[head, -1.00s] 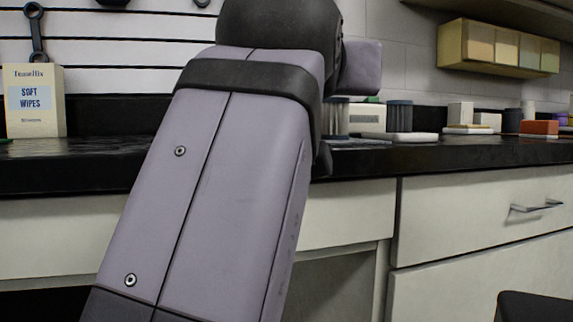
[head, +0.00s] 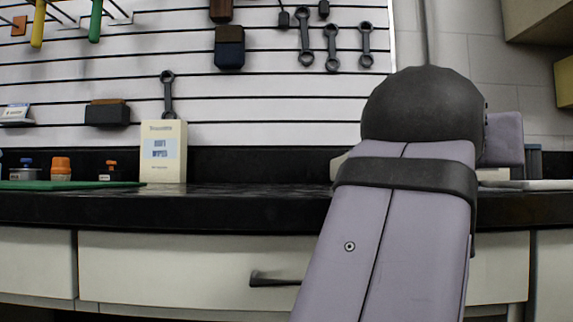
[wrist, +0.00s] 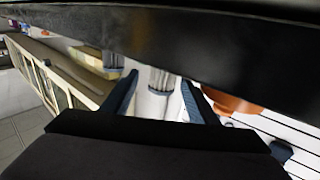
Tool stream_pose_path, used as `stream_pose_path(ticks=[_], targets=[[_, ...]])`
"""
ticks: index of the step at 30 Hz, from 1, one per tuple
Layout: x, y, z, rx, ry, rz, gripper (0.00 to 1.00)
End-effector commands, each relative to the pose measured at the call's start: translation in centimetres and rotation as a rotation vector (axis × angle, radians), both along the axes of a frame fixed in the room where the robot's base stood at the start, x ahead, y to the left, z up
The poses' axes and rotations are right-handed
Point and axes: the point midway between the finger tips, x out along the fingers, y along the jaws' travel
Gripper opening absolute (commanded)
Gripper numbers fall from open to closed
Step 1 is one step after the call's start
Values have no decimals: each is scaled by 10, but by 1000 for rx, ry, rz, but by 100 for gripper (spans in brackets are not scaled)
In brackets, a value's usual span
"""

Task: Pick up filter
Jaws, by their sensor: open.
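A ribbed blue-grey cylinder (head: 534,160), which looks like a filter, stands on the bench just right of my arm in the head view. In the wrist view a pale cylinder with a grey band (wrist: 160,79) lies in line with the gap between my fingers, and a similar one (wrist: 113,68) is to its left. I cannot tell which of these is the one seen in the head view. My gripper (wrist: 160,82) is open in the wrist view, with one dark finger on each side of the gap. I see no contact. In the head view my arm hides the gripper.
A black bench top (head: 240,195) runs across the head view above pale drawers. A soft wipes box (head: 163,150) stands at its back. Small bottles, one with an orange cap (head: 61,168), are at left. In the wrist view an orange object (wrist: 236,105) is right of my fingers.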

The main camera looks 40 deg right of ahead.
Motion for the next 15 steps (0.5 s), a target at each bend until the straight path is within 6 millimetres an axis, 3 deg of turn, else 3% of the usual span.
stream_pose_path(ticks=[9, 15], targets=[[10, -39, -8, 26, 10, 0, 54], [13, -52, -12, 24, 11, -1, 54]])
